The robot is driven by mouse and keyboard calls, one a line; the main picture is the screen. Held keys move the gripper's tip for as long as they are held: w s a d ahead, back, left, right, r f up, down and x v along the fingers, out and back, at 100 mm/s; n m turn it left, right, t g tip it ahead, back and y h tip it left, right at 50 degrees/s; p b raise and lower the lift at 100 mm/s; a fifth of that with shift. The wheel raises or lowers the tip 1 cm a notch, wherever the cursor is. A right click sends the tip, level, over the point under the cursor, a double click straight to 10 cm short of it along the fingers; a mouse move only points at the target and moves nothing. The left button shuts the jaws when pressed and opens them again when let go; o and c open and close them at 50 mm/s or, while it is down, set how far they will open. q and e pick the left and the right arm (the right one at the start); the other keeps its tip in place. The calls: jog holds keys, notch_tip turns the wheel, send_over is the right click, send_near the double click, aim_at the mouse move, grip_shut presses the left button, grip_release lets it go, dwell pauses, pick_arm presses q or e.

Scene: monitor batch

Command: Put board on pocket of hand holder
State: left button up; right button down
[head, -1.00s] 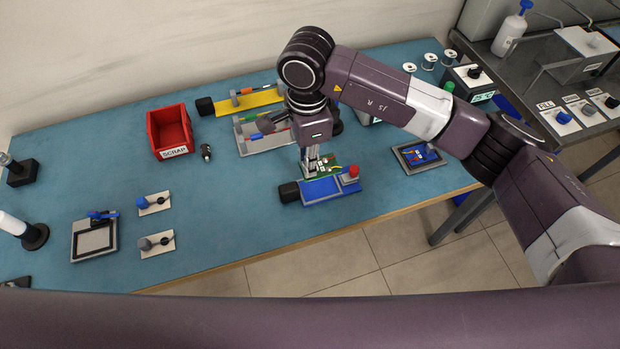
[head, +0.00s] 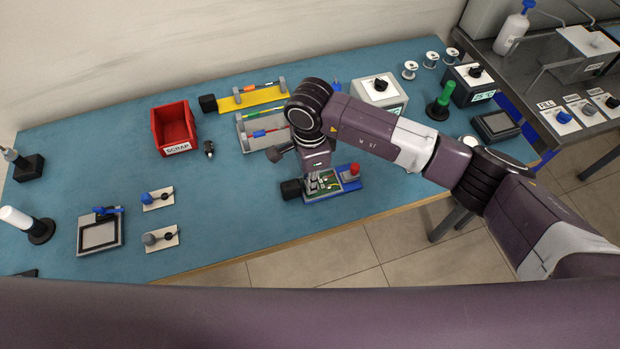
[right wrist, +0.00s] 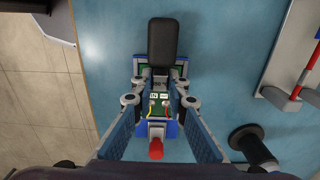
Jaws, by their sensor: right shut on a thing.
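The hand holder (head: 350,185) is a blue base with a black handle at its left end and a red knob at its right. It lies near the table's front edge. My right gripper (head: 318,177) points down over it, shut on a green board (head: 327,187). In the right wrist view the board (right wrist: 160,108) sits between the two fingers (right wrist: 160,97), over the holder's blue body (right wrist: 172,129), between black handle and red knob. I cannot tell whether it rests in the pocket or is slightly above. My left gripper is not in view.
A red scrap bin (head: 173,128) stands at the back left. Behind the holder are a grey rack (head: 245,140) and a yellow rack (head: 252,98). A grey box (head: 385,92) and a green-handled tool (head: 441,100) stand to the right.

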jog(key=c, duration=1.9)
grip_release()
jog(key=shift+f, duration=0.1)
jog(key=shift+r, duration=0.4)
notch_tip(320, 180, up, 12)
jog(key=b, duration=0.2)
jog(key=shift+f, duration=0.25)
jog(key=shift+a, duration=0.1)
